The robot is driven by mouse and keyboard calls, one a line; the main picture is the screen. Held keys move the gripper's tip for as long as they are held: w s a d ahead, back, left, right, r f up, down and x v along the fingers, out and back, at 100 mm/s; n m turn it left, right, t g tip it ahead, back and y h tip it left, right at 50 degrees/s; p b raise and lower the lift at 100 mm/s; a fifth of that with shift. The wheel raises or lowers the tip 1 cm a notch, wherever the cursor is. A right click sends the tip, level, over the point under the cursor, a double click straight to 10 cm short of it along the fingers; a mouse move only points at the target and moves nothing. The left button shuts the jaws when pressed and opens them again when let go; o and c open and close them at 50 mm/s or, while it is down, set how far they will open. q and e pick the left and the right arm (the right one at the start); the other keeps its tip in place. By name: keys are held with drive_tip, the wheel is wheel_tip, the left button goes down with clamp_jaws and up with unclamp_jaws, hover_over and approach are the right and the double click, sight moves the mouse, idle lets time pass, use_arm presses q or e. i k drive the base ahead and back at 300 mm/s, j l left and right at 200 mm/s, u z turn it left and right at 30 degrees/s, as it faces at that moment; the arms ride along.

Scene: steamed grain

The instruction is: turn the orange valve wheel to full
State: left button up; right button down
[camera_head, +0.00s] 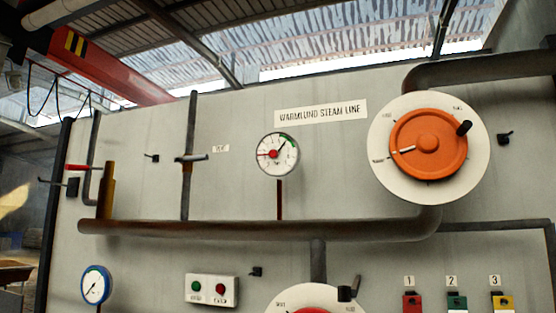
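The orange valve wheel (430,166) is at the upper right, on a round white dial plate (386,182). A black knob (464,127) sticks out at the wheel's upper right rim. Other small labels stand at the plate's upper left and upper right; the lettering is too small to read surely. Neither of my grippers shows, and nothing touches the wheel.
A grey panel carries a sign reading "Warmlund Steam Line" (320,113), a white gauge (277,167) and a long brown pipe (250,229). Below are a blue-rimmed gauge (95,285), a button box (212,290), a partly cut-off red wheel (312,310) and numbered coloured blocks (457,302).

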sight(426, 144)
drive_tip(key=l+z, duration=0.15)
drive_tip(key=l, duration=2)
drive_tip(key=i+l+u, duration=0.15)
